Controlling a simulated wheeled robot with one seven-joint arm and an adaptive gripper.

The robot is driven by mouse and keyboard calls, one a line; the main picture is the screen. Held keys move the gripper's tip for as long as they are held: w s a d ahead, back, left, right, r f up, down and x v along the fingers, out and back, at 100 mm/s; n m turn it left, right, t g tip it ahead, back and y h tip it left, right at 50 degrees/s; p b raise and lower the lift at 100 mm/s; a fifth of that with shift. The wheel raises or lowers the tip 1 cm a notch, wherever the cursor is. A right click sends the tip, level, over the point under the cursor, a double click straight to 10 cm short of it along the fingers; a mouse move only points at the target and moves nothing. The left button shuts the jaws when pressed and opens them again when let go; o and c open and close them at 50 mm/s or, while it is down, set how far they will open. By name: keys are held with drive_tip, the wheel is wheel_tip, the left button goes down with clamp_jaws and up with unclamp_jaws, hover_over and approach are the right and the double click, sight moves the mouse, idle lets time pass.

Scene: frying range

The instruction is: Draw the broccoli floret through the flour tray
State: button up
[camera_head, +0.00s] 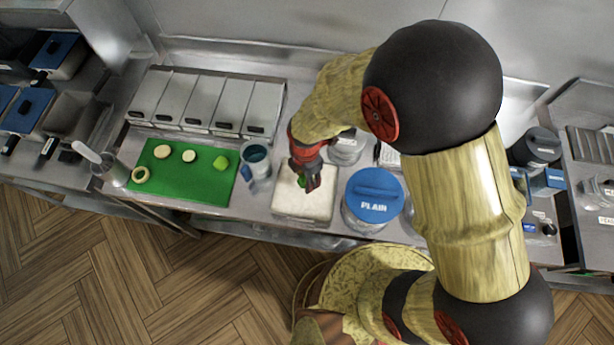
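The flour tray (290,208) is a shallow rectangular tray with a pale, whitish surface, near the front edge of the steel counter. My gripper (307,182) reaches down over the tray's upper middle. Its dark fingers are closed around a small green piece, the broccoli floret (302,181), most of which the fingers hide. The floret is at or just above the flour; I cannot tell whether it touches.
A blue-lidded tub marked PLAIN (374,205) stands close right of the tray. A cup (256,160) stands close left. Farther left, a green board (200,185) holds several vegetable pieces. Lidded bins (205,105) line the back.

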sight(302, 192)
drive_tip(key=shift+a+f+b, duration=0.15)
drive_tip(key=shift+f+b, duration=2.55)
drive_tip(key=shift+f, duration=1.45)
drive_tip(key=shift+a, duration=0.1)
drive_tip(key=shift+a, duration=0.55)
drive_tip(key=shift+d, duration=1.3)
drive_tip(key=shift+a, duration=1.3)
drive_tip(key=shift+d, duration=0.7)
